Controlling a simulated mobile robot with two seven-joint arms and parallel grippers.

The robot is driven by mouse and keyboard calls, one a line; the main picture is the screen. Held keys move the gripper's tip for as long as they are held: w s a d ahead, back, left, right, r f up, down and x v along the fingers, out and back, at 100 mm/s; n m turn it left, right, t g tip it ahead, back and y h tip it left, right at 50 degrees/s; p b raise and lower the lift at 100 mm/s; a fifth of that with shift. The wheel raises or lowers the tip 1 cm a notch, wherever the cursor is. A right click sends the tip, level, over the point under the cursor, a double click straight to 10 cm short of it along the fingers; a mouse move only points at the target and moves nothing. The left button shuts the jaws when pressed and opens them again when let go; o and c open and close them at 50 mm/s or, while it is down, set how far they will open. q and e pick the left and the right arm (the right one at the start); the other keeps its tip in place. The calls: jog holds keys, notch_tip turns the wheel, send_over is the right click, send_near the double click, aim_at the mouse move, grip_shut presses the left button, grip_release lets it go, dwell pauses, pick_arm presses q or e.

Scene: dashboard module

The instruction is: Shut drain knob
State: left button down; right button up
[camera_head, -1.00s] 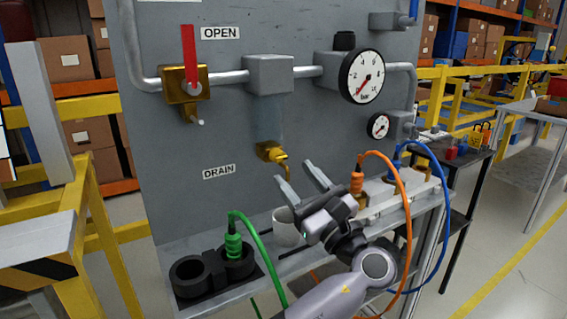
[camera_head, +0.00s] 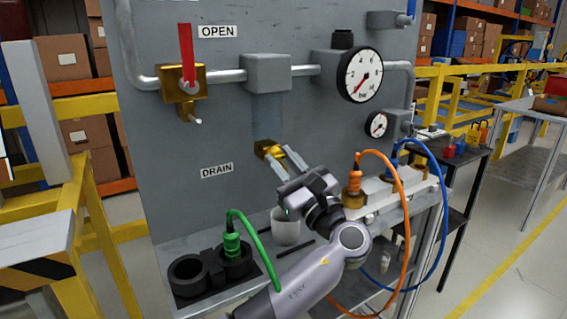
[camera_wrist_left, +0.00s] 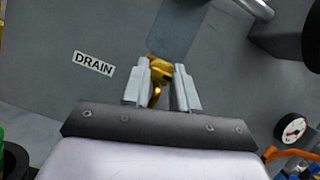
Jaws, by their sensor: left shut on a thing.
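The brass drain knob (camera_head: 265,149) sits on the grey panel below a clear tube, right of the DRAIN label (camera_head: 216,170). It also shows in the left wrist view (camera_wrist_left: 160,71), between the fingertips. My left gripper (camera_head: 284,160) is at the knob, with its fingers shut on it from the front and below. In the left wrist view the fingers (camera_wrist_left: 160,80) stand on both sides of the brass, and a short brass spout hangs between them. The fingers hide part of the knob. My right gripper is out of view.
A white cup (camera_head: 285,232) stands on the ledge below the knob. A green hose plug (camera_head: 232,244) sits in a black holder at left. Orange (camera_head: 354,181) and blue hoses loop at right. A red lever (camera_head: 186,55) and a large gauge (camera_head: 361,75) are above.

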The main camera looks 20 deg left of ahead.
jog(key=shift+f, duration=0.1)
pick_arm(q)
jog(key=n+g+b, duration=0.1)
jog(key=n, duration=0.1)
jog(key=n+g+b, duration=0.1)
jog(key=n, duration=0.1)
jog(key=shift+d+f+y+b, duration=0.15)
jog(key=shift+y+b, duration=0.15)
jog(key=shift+b, duration=0.1)
jog(key=shift+w+n+g, duration=0.1)
jog(key=shift+n+g, duration=0.3)
jog(key=shift+n, duration=0.3)
jog(key=n+g+b, duration=0.1)
jog(key=n, duration=0.1)
jog(key=shift+n, duration=0.3)
jog(key=shift+n+g+b, duration=0.3)
jog(key=shift+n+b, duration=0.2)
jog(key=shift+n, duration=0.2)
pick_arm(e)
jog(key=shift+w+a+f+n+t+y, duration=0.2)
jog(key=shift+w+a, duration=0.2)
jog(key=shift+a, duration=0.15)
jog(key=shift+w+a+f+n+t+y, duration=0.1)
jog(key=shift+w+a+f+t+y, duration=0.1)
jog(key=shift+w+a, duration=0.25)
pick_arm(q)
jog(key=shift+r, duration=0.2)
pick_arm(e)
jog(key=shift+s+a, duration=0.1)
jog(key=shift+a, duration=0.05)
